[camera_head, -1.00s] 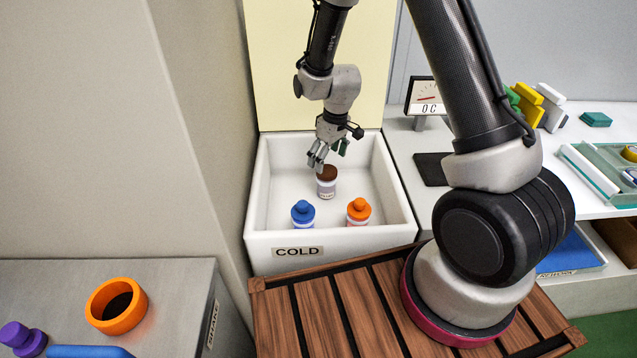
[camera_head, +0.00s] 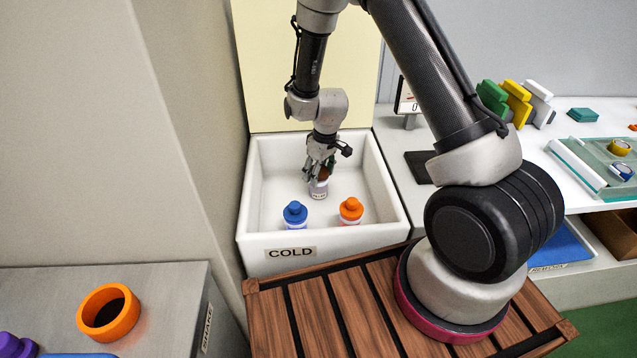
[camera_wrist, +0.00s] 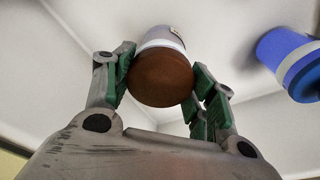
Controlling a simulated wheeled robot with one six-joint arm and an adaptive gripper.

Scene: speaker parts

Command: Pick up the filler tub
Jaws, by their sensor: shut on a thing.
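The filler tub (camera_head: 319,188) is a small pale jar with a brown lid and a label, in the white box marked COLD (camera_head: 247,215). My gripper (camera_head: 320,175) is down over it from above. In the wrist view the brown lid of the tub (camera_wrist: 161,80) sits between the green-padded fingers of my gripper (camera_wrist: 160,85), which are shut on it. I cannot tell whether the tub touches the box floor. The label is partly hidden.
In the same box, a blue-capped bottle (camera_head: 295,213) and an orange-capped bottle (camera_head: 350,210) stand in front of the tub. The box walls surround all of them. An orange ring (camera_head: 108,312) lies on the grey surface at left.

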